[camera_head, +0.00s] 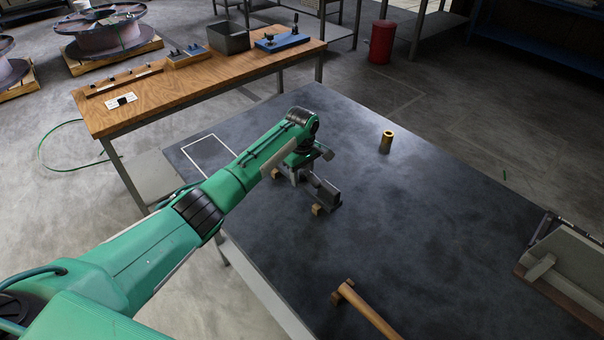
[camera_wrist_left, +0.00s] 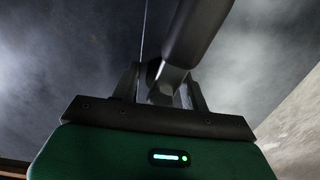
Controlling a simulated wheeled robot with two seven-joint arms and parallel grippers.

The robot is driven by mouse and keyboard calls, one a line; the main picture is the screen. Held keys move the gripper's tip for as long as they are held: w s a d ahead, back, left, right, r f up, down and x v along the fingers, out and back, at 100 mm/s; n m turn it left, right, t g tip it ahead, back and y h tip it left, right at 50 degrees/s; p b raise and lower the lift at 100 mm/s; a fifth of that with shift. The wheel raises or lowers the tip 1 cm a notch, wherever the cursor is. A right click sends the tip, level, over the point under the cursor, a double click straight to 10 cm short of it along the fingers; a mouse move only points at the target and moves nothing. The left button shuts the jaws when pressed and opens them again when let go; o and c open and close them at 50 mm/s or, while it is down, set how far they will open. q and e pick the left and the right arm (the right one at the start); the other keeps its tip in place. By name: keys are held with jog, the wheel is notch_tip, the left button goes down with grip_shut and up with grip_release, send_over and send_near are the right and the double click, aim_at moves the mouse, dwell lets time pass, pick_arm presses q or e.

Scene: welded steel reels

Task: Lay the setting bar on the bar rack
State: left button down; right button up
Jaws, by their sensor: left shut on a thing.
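My left gripper (camera_head: 298,174) is low over the dark table, partly hidden by its own wrist. It is shut on a dark grey bar (camera_head: 326,193), which I take for the setting bar. The bar (camera_wrist_left: 194,35) also shows between the fingers (camera_wrist_left: 166,90) in the left wrist view, running up out of the frame. Two small wooden blocks, apparently the bar rack (camera_head: 317,209), stand at the bar; the other block is partly hidden by the arm. I cannot tell whether the bar touches the blocks. My right gripper is not in view.
A brass cylinder (camera_head: 386,141) stands on the dark table (camera_head: 430,230). A wooden-handled tool (camera_head: 368,310) lies near the front; a grey plate fixture (camera_head: 565,262) is at right. A wooden bench (camera_head: 165,93) behind holds a grey bin (camera_head: 229,38). The table's middle right is clear.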

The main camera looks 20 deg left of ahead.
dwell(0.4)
pick_arm(q)
jog(key=c, duration=0.6)
grip_release()
jog(key=shift+c, duration=0.2)
jog(key=shift+s+f, duration=0.1)
jog(key=shift+f, duration=0.05)
notch_tip(320, 180, up, 6)
jog(key=p, duration=0.6)
jog(key=shift+p, duration=0.3)
